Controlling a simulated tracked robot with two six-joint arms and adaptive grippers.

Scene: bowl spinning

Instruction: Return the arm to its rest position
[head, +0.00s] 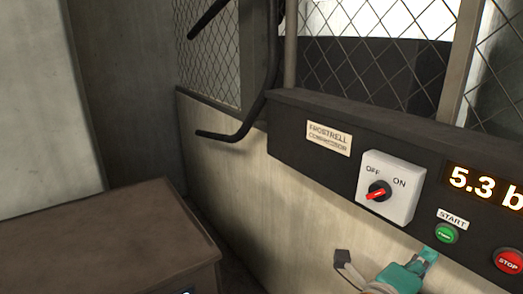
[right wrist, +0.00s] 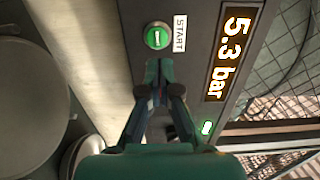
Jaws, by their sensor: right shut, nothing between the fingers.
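My right gripper (head: 427,255) is at the bottom of the head view, in front of the dark control panel and just below the green START button (head: 447,233). In the right wrist view, the gripper's fingers (right wrist: 163,72) are together with nothing between them. Their tips are close to the START button (right wrist: 158,37); I cannot tell whether they touch it. Most of my right arm is outside the head view. My left gripper is not in view.
The panel carries a white OFF/ON switch box (head: 391,187) with a red handle, a display reading 5.3 bar (right wrist: 232,52) and a red STOP button (head: 508,260). A dark bent rail (head: 240,132) is left of it. A brown cabinet (head: 110,240) stands at lower left.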

